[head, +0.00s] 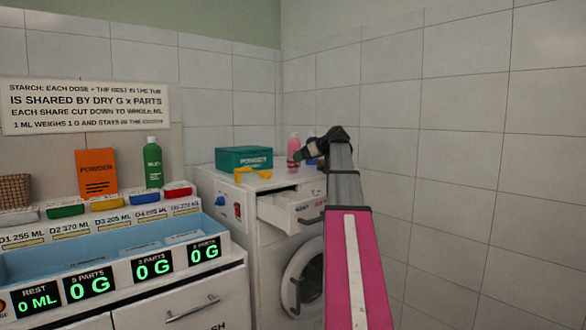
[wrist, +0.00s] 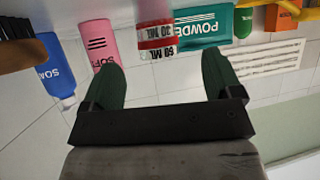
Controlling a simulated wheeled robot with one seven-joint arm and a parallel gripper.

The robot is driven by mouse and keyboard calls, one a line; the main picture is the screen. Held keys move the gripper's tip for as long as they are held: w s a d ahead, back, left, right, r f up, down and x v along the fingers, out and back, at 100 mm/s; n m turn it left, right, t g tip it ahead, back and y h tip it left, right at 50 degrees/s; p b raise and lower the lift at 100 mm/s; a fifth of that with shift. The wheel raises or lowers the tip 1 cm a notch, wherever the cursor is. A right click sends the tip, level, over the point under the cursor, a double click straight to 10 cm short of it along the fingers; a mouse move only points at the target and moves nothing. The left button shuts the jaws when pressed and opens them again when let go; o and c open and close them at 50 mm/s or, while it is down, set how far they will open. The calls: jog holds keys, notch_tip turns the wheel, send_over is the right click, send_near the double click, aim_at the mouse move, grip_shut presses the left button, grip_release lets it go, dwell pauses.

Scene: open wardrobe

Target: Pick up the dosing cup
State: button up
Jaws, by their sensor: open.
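A red and white cup marked 30 ML and 60 ML, which looks like the dosing cup (wrist: 157,42), shows upside down in the wrist view, ahead of the gap between my fingers. My gripper (wrist: 160,64) is open, with its two green fingers spread and nothing between them. The cup appears beyond the fingertips and not touched. In the head view my gripper (head: 306,154) is over the back right of the white washing machine (head: 225,184). There, the cup is too small or hidden to make out clearly.
A pink bottle (wrist: 100,45) and a blue bottle (wrist: 57,68) stand close beside the cup, with a brown brush (wrist: 20,50) at the edge. A teal powder box (head: 243,159) and a yellow object (head: 252,173) are on the machine. Its drawer (head: 292,208) is pulled out.

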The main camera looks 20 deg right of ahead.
aim_at(293, 164)
jog(key=x, duration=0.7)
jog(key=shift+w+f, duration=0.35)
jog(key=c, duration=1.1)
